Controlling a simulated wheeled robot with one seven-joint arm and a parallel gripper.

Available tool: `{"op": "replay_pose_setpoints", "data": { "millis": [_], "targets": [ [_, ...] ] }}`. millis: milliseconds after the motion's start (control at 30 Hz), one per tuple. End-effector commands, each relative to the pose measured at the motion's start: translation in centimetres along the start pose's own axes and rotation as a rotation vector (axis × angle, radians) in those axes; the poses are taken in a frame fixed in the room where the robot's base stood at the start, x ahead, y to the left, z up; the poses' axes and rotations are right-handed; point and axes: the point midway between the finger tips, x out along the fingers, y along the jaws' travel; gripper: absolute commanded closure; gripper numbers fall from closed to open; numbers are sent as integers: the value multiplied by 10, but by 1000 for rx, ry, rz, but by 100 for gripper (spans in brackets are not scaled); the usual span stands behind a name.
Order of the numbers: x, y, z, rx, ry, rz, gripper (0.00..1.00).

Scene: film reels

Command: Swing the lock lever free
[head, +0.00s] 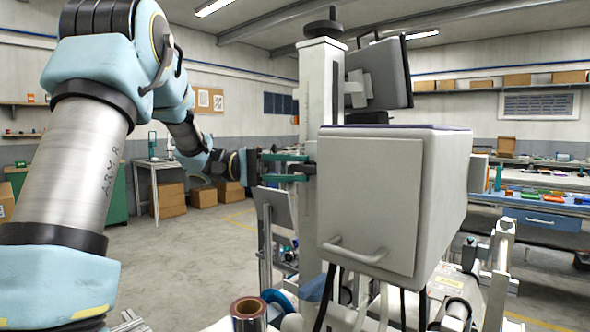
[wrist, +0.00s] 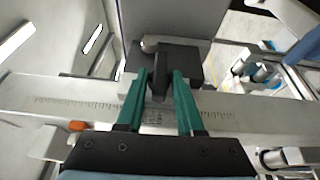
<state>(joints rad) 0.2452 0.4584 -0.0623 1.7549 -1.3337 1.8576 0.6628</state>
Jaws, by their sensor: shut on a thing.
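The lock lever (wrist: 159,66) is a dark, narrow handle on a black clamp block (wrist: 186,62) in the wrist view. The block sits on a pale metal beam with a ruled scale (wrist: 70,101). My gripper (wrist: 160,76) has two teal fingers, one on each side of the lever, and is shut on it. In the head view my gripper (head: 310,168) reaches from the left to the upright pale column (head: 322,100). The lever cannot be made out there.
A large grey box with a handle (head: 370,200) stands right of the column. A dark-backed panel (head: 380,75) is mounted above it. A copper-coloured roll (head: 249,312) stands low in front. An orange piece (wrist: 78,126) lies beside the beam. Open floor (head: 190,250) lies left of the machine.

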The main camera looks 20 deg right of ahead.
Motion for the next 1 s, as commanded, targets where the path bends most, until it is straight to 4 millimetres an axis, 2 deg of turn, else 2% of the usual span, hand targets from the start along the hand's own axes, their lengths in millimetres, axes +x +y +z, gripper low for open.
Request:
{"op": "replay_pose_setpoints", "data": {
  "millis": [33, 67, 167, 433, 567, 1000],
  "targets": [
    [0, 0, 0, -2, -1, 0, 100],
    [0, 0, 0, -2, -1, 0, 63],
    [0, 0, 0, -1, -1, 0, 52],
    [-1, 0, 0, -1, 0, -1, 50],
    [-10, -2, -1, 0, 2, 0, 50],
    [-90, -2, 0, -1, 1, 0, 50]
  ]
}}
